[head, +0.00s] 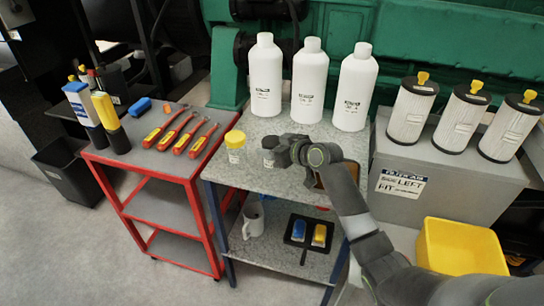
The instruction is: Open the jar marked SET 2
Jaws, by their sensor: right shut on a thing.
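Two small jars stand on the speckled top of the blue-legged table (300,180). The left jar (235,148) has a yellow lid and a pale label; its writing is too small to read. My right gripper (276,151) is at the second jar (267,160), just right of the first, and is shut on it. The gripper covers this jar's top, so I cannot tell whether it grips lid or body. I cannot read which jar is marked SET 2. My left gripper is out of view.
Three white bottles (311,82) stand behind the jars. A red cart (150,165) with tools is at left. At right are filters (462,118) on a grey box (455,180) and a yellow bin (460,247). A mug (253,222) and tray are on the lower shelf.

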